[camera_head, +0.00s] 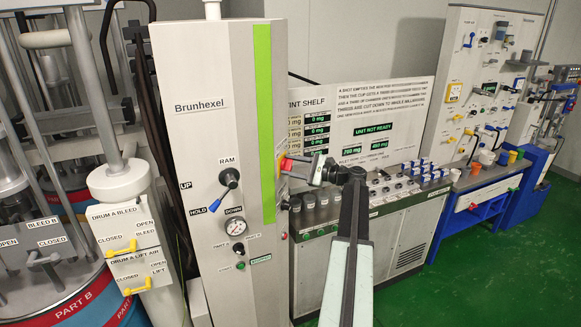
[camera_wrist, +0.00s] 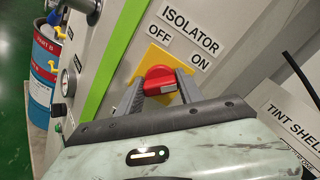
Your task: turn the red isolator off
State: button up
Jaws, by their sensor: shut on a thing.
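The red isolator (camera_wrist: 160,80) is a rotary knob on a yellow plate (camera_wrist: 152,56), mounted on the side of the grey Brunhexel cabinet (camera_head: 205,75). In the wrist view a sign above it reads ISOLATOR, with an OFF label (camera_wrist: 159,34) at the upper left and an ON label (camera_wrist: 200,63) at the right. My gripper (camera_wrist: 164,88) is shut on the red knob, one finger on each side. In the head view my gripper (camera_head: 300,168) reaches the cabinet's right side, and only a bit of red (camera_head: 285,163) shows there. I cannot tell which label the knob points to.
The cabinet front carries a RAM lever (camera_head: 229,180) and a pressure gauge (camera_head: 230,226). A tint shelf (camera_head: 360,125) with several cups stands behind my arm. Drums with yellow-handled valves (camera_head: 120,248) stand at the left. Green floor (camera_head: 440,275) is clear at the right.

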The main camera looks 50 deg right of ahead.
jog(key=shift+n, duration=0.3)
jog(key=n, duration=0.3)
jog(key=shift+n, duration=0.3)
jog(key=n, duration=0.4)
jog(key=shift+f+n, duration=0.15)
jog(key=shift+n, duration=0.15)
jog(key=n, duration=0.4)
jog(key=shift+f+n, duration=0.1)
jog(key=shift+n, duration=2.4)
jog(key=o, duration=1.4)
